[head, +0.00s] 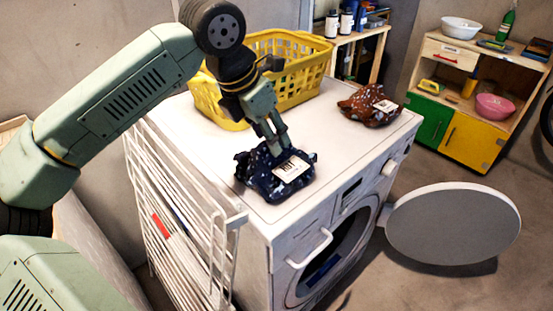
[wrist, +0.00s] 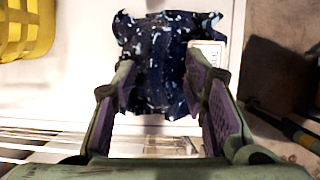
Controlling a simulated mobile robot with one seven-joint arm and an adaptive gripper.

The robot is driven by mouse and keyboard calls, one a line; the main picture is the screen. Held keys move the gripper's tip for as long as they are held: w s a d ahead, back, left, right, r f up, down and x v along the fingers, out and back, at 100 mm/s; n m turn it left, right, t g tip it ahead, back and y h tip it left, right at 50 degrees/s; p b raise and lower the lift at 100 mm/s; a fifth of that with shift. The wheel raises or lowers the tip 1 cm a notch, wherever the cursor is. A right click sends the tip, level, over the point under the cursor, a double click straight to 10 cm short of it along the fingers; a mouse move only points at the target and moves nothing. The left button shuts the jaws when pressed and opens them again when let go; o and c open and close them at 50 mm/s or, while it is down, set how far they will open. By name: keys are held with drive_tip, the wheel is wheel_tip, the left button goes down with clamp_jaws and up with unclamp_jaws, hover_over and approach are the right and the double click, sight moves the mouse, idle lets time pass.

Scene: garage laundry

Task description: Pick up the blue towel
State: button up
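The blue towel (head: 262,182) is a crumpled dark navy bundle with light speckles and a white printed label. It lies on top of the white washing machine (head: 222,145), near its front left edge. My gripper (head: 277,147) points down at the towel's upper side in the head view. In the wrist view, the towel (wrist: 160,50) shows between and beyond the two fingers of my gripper (wrist: 162,72), which are spread apart. The fingertips overlap the towel's sides; whether they touch it I cannot tell.
A yellow basket (head: 308,88) stands behind the towel. A brown speckled cloth (head: 370,105) lies at the machine's right. A white drying rack (head: 180,215) stands against the left side. The machine's round door (head: 453,224) hangs open. A cabinet (head: 470,110) stands at the back right.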

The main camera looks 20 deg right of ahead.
drive_tip(key=shift+x, duration=0.9)
clamp_jaws()
